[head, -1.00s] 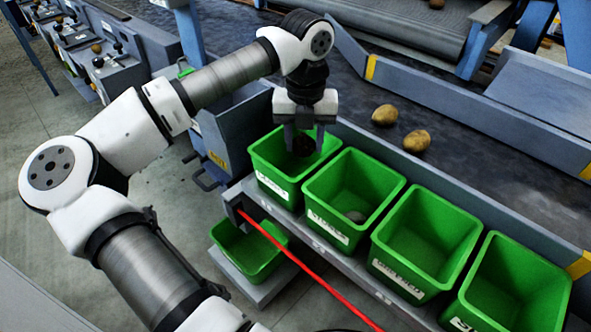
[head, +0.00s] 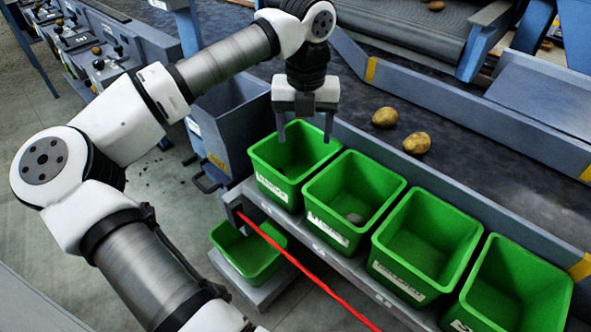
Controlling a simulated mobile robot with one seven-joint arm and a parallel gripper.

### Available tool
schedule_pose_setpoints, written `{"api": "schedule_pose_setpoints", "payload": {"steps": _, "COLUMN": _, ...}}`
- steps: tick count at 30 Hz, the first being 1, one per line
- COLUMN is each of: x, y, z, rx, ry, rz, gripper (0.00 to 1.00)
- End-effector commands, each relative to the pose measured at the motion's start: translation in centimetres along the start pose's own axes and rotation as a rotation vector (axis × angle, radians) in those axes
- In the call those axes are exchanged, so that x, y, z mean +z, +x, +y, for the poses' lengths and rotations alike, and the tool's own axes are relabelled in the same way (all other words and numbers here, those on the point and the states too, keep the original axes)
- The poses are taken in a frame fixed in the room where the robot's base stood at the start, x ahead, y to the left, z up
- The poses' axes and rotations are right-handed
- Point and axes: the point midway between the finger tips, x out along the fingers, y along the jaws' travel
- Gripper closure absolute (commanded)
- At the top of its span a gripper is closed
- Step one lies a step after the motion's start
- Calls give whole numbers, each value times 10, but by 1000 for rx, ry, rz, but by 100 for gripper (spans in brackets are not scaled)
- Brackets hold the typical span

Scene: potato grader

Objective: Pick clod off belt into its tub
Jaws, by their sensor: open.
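My gripper (head: 306,135) is open and empty, with its fingers pointing down at the back rim of the leftmost green tub (head: 283,190). No clod shows between the fingers. I see no dark clod in the visible part of that tub; its floor is partly hidden by its front wall. The dark belt (head: 465,170) runs behind the tubs. Two tan potatoes, one at the back (head: 385,117) and one nearer (head: 417,143), lie on it; no clod is visible there. The tub labels are too small to read.
Two more green tubs stand to the right. A lower green tub (head: 262,272) sits beneath the shelf, near a red bar (head: 300,268). A grey bin (head: 230,120) stands left of the tubs.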

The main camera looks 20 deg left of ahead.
Motion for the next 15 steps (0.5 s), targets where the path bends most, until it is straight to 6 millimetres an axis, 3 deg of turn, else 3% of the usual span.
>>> {"api": "schedule_pose_setpoints", "payload": {"steps": 9, "x": 1, "y": -73, "z": 0, "rx": 1, "ry": -1, "rz": -3, "gripper": 32}}
{"api": "schedule_pose_setpoints", "payload": {"steps": 15, "x": 0, "y": -101, "z": 0, "rx": 1, "ry": 0, "rz": -1, "gripper": 32}}
